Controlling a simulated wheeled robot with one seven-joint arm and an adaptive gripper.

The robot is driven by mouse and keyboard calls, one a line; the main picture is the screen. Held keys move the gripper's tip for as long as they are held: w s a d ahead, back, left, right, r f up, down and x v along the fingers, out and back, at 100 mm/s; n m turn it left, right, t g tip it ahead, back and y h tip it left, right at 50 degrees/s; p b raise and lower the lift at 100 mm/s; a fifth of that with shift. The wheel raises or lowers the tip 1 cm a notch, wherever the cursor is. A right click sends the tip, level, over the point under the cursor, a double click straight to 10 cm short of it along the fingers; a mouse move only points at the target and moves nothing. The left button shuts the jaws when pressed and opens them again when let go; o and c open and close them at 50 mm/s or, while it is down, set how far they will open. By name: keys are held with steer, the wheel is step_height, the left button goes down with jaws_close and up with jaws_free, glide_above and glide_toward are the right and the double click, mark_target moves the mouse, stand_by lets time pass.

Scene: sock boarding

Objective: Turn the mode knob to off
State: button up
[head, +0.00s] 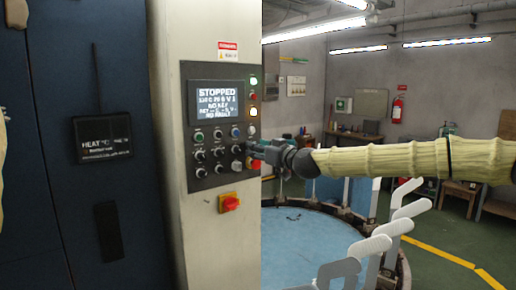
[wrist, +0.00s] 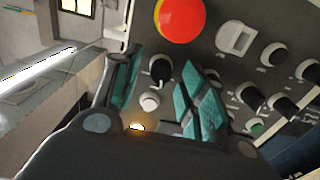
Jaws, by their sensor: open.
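The control panel (head: 215,125) is dark grey, with rows of black knobs and buttons under a screen whose top line reads STOPPED. My gripper (head: 257,151) is at the panel's right edge, just above the red button, in the head view. In the wrist view my gripper (wrist: 162,66) is open, with one teal-padded finger on each side of a black knob (wrist: 159,69). I cannot tell whether either finger touches it. The knob's label is not readable, so I cannot tell whether it is the mode knob. In the head view my gripper hides it.
A red button (wrist: 180,18) and a white switch (wrist: 237,38) sit close by. More black knobs (wrist: 273,54) lie to the right. A red-and-yellow switch (head: 230,203) is below the panel. A round blue table (head: 310,245) with white curved forms (head: 370,245) stands at the right.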

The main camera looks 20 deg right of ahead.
jaws_close()
stand_by(0.3)
steer(key=shift+f+m+b, duration=0.1)
steer(key=shift+m+b, duration=0.2)
steer(key=shift+b, duration=0.25)
steer(key=shift+m+b, duration=1)
steer(key=shift+b, duration=0.2)
steer(key=shift+r, duration=0.2)
